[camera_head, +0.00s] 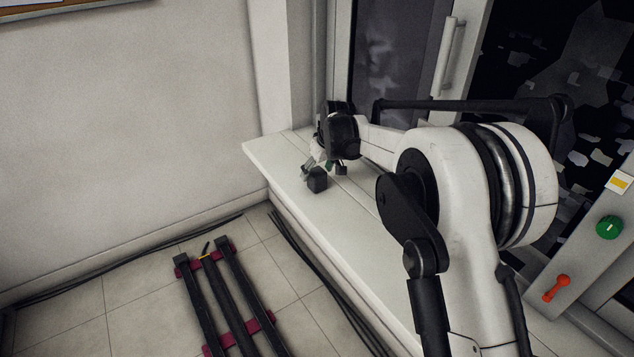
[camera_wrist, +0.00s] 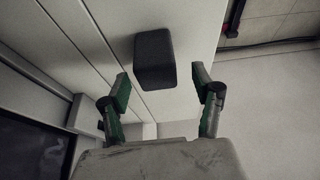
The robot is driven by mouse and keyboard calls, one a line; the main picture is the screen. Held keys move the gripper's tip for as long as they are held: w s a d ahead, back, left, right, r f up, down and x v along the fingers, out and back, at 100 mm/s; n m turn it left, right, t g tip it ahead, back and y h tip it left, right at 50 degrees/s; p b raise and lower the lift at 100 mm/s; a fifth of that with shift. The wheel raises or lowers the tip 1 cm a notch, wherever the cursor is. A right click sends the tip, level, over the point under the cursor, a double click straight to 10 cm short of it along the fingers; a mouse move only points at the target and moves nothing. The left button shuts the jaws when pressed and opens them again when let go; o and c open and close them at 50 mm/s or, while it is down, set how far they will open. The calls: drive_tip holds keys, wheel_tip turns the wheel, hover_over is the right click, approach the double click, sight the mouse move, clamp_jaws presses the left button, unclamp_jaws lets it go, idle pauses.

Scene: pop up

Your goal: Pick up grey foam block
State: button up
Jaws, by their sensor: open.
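The grey foam block (camera_head: 317,180) is a small dark grey block on the white ledge, near the ledge's front edge in the head view. In the wrist view the block (camera_wrist: 155,58) lies just beyond the fingertips, roughly between them and a little left of their middle. My gripper (camera_wrist: 162,90) is open with green-padded fingers spread apart and nothing between them. In the head view my gripper (camera_head: 322,168) is small, right by the block, and partly hidden by the wrist. Whether a finger touches the block cannot be told.
The white ledge (camera_head: 345,222) runs along a glass door with a handle (camera_head: 449,55). The ledge around the block looks clear. Dark rails (camera_head: 222,300) lie on the tiled floor below. A green knob (camera_head: 609,228) and a red handle (camera_head: 556,288) are at the right.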

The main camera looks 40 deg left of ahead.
drive_tip(key=b+x, duration=0.2)
drive_tip(key=x, duration=0.3)
drive_tip(key=shift+w+f, duration=0.1)
drive_tip(key=shift+w, duration=0.05)
drive_tip(key=shift+d, duration=0.1)
drive_tip(key=c, duration=0.9)
